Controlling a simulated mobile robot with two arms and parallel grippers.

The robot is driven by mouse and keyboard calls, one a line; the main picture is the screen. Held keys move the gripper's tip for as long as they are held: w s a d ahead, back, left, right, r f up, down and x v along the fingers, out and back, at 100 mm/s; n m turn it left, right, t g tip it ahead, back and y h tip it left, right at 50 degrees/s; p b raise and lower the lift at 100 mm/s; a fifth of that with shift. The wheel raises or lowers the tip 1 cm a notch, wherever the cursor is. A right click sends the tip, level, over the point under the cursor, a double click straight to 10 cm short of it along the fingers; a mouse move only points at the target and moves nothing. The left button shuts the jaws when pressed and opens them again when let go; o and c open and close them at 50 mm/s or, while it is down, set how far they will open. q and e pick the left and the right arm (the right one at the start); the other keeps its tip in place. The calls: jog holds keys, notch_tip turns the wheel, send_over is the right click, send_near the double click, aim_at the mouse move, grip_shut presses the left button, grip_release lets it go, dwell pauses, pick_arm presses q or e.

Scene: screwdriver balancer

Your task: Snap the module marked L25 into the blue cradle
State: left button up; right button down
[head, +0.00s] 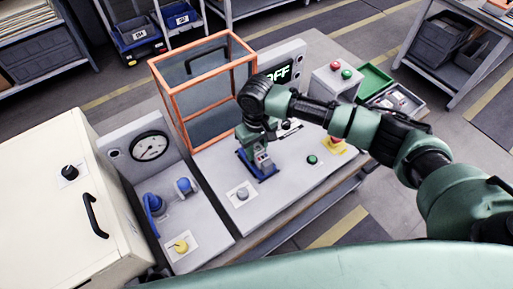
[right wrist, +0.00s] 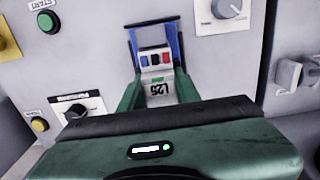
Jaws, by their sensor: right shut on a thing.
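The module marked L25 (right wrist: 158,88) is pale grey with a green band and red, blue and dark blocks at its far end. My right gripper (right wrist: 157,98) is shut on it, one green finger along each side. The blue cradle (right wrist: 175,44) shows around the module's far end in the right wrist view. In the head view, my right gripper (head: 256,140) points down over the blue cradle (head: 267,177), with the module (head: 263,159) at it. I cannot tell whether the module is fully seated. My left gripper is not in view.
An orange-framed clear guard (head: 175,108) stands behind the cradle, near a display reading OFF (head: 278,73). A green button (head: 312,159) and a grey knob (head: 242,193) flank the cradle. A gauge panel (head: 150,147) is at left; a green tray (head: 374,80) is at back right.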

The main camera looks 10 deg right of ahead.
jog(key=c, duration=0.9)
grip_release()
jog(key=shift+f, duration=0.1)
jog(key=shift+r+b, duration=0.75)
jog(key=shift+r, duration=3.25)
